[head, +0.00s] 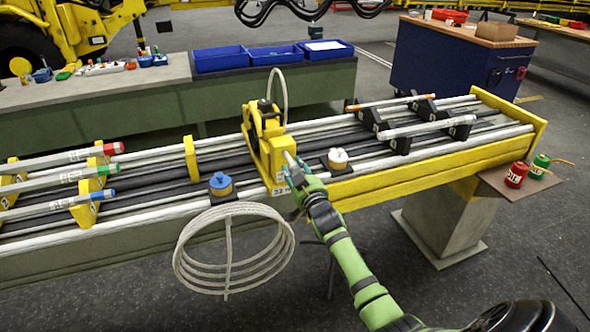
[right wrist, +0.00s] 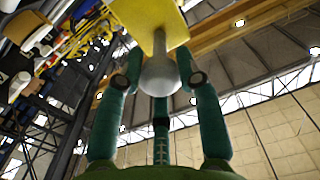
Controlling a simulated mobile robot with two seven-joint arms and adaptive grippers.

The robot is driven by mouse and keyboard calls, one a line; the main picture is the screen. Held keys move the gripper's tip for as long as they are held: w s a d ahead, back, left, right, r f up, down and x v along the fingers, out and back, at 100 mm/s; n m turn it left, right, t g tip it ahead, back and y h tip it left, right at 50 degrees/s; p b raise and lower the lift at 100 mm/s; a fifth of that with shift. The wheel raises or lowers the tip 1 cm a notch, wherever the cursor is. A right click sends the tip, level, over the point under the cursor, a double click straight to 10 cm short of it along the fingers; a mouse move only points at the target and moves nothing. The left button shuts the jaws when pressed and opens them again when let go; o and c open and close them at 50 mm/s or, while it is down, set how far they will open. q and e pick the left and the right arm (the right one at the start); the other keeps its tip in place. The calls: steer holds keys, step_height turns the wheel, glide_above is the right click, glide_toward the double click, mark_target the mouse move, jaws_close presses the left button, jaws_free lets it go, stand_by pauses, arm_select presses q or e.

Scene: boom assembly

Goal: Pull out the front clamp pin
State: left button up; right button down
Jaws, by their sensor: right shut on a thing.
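The yellow clamp (head: 268,140) stands across the rails and tubes of the boom, near the middle of the head view. The front clamp pin is a light metal piece (head: 290,160) at the clamp's near side. In the right wrist view, the pin's rounded grey head (right wrist: 160,77) sits between my fingers, just below a yellow plate (right wrist: 150,25). My right gripper (head: 295,178) is shut on this pin at the clamp's front face. My left gripper is not in view.
A coil of pale hose (head: 228,287) hangs at the boom's front edge, left of my right arm. A blue-capped fitting (head: 221,184) and a white-capped one (head: 338,158) flank the clamp. Red (head: 516,175) and green (head: 539,166) cans stand on a shelf at the right.

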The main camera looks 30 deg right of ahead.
steer(key=shift+f, duration=0.1)
steer(key=c, duration=0.8)
jaws_free()
steer(key=shift+w, duration=0.15)
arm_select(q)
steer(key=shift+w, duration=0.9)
arm_select(e)
steer(key=v, duration=1.2)
steer(key=shift+d, duration=0.1)
